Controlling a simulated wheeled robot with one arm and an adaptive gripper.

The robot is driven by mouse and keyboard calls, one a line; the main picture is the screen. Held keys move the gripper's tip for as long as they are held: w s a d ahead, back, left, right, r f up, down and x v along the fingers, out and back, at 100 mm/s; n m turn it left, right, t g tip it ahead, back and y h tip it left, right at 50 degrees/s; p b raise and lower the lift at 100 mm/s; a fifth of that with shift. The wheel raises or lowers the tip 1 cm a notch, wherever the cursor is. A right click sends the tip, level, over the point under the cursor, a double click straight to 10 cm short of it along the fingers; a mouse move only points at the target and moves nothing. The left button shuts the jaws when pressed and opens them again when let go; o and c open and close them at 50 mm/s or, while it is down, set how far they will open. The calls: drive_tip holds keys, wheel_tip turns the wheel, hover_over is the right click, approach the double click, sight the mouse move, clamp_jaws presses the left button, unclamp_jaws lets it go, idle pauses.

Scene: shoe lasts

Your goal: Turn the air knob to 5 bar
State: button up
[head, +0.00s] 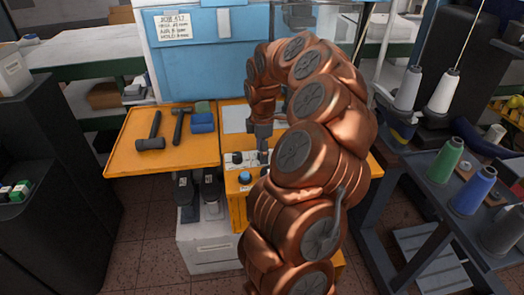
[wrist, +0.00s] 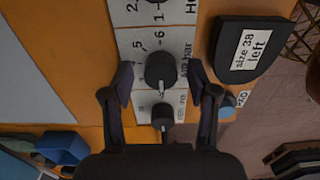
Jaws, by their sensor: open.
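The air knob (wrist: 160,70) is a black round knob on a white panel strip, labelled "air bar", with a 5 and a 6 legible beside it. Its exact setting is hard to read. My gripper (wrist: 160,78) is open, with one dark finger on each side of the air knob; I cannot tell whether either touches it. In the head view my gripper (head: 263,138) is over the control panel (head: 237,160), partly hidden by my arm.
A dark block labelled "size 38 left" (wrist: 250,48) lies beside the panel. A blue round button (head: 245,177) is on the orange front. Hammers (head: 152,132) and a blue block (head: 202,122) lie on the orange side table (head: 125,160). Thread spools (head: 443,160) stand at right.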

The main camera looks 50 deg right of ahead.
drive_tip(key=shift+f, duration=0.2)
drive_tip(key=shift+c, duration=0.4)
clamp_jaws()
